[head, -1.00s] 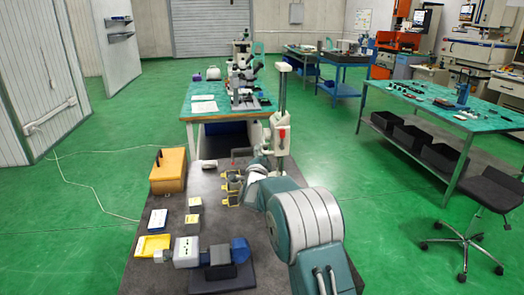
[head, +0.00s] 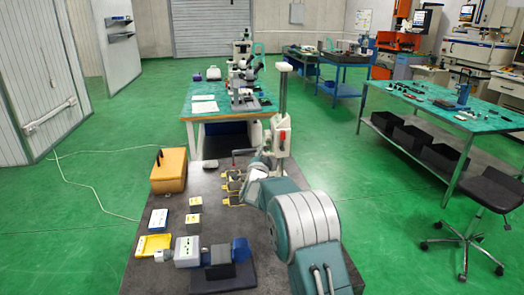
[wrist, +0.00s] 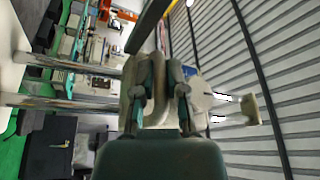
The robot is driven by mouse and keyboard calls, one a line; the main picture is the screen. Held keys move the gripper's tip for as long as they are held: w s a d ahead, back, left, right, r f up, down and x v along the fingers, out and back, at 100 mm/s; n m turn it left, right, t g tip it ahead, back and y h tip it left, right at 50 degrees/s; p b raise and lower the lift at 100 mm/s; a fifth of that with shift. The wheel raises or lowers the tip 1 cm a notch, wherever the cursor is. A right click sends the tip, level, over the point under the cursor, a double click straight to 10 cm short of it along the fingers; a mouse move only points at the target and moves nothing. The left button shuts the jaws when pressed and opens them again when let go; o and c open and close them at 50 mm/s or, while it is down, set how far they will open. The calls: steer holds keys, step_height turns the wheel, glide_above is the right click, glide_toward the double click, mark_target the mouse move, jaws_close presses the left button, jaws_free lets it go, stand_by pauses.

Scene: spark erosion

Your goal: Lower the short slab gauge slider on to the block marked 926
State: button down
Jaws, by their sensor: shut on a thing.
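The gauge stands at the far right end of the dark table, with a pale upright column (head: 283,90) and a white body with a red part (head: 283,136). My gripper (wrist: 158,95) is shut on a pale piece, seemingly the slider, between its teal fingers in the wrist view. In the head view my wrist, beside the gauge, mostly hides the grip. Several dark and yellow pieces (head: 233,182) lie left of my wrist. Two small blocks (head: 195,203) (head: 193,219) sit farther left. No number is legible, so I cannot tell which block is 926.
An orange-brown box (head: 168,171) stands at the table's left edge. A blue-and-white box (head: 158,222), a yellow tray (head: 153,246) and a blue and grey device (head: 215,252) are nearer. The dark tabletop (head: 215,222) is bare in the middle. A microscope bench (head: 200,105) stands beyond.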

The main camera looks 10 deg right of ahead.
step_height(320, 180, down, 5)
steer(key=shift+f, duration=0.15)
steer(key=c, duration=0.7)
jaws_free()
steer(key=shift+d+f, duration=0.1)
steer(key=shift+f, duration=0.05)
steer(key=shift+r, duration=0.2)
steer(key=shift+s, duration=0.25)
steer(key=v, duration=0.6)
steer(key=shift+s+a+f, duration=0.15)
steer(key=shift+a, duration=0.1)
steer(key=shift+s+f, duration=0.2)
steer(key=shift+s, duration=0.25)
